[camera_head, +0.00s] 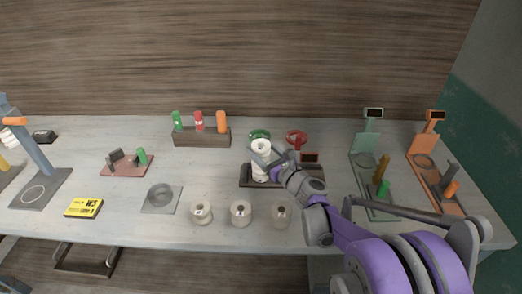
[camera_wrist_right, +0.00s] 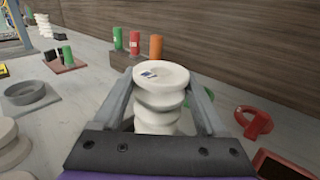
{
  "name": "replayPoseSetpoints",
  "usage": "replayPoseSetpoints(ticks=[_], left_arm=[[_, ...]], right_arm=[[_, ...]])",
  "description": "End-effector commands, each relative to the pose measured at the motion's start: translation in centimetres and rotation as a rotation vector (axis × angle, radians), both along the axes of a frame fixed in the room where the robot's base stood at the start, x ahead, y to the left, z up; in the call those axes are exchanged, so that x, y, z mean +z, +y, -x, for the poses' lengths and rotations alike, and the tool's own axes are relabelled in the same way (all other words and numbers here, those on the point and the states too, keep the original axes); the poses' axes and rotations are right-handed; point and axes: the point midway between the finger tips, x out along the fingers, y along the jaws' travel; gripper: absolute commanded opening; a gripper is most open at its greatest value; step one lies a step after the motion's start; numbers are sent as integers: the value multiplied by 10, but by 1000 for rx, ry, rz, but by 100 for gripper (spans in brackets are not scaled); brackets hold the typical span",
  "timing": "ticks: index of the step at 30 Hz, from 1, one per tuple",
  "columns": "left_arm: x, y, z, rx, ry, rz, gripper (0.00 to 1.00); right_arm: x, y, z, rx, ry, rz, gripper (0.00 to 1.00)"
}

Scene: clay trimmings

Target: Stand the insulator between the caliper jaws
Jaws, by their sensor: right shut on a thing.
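The white ribbed insulator (camera_head: 261,164) is upright in my right gripper (camera_head: 272,162). It also shows in the right wrist view (camera_wrist_right: 160,92), between the two grey fingers, with a small dark mark on its top. My left gripper is not in view.
Three more pale insulators (camera_head: 241,211) stand along the front. Green (camera_head: 259,134) and red (camera_head: 297,137) ring-shaped things lie behind the caliper. A wooden rack (camera_head: 202,138) is at the back, a grey dish (camera_head: 162,196) at left, green (camera_head: 367,160) and orange (camera_head: 424,160) stands at right.

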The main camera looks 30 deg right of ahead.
Motion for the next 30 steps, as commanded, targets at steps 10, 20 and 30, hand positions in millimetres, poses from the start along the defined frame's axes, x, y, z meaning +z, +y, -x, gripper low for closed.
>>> replayPoseSetpoints(ticks=[10,20,30], left_arm=[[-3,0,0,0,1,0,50],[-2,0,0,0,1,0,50],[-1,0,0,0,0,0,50]], right_arm=[[-3,0,0,0,-1,-1,0],[-3,0,0,0,0,0,100],[0,-4,30,-3,0,1,100]])
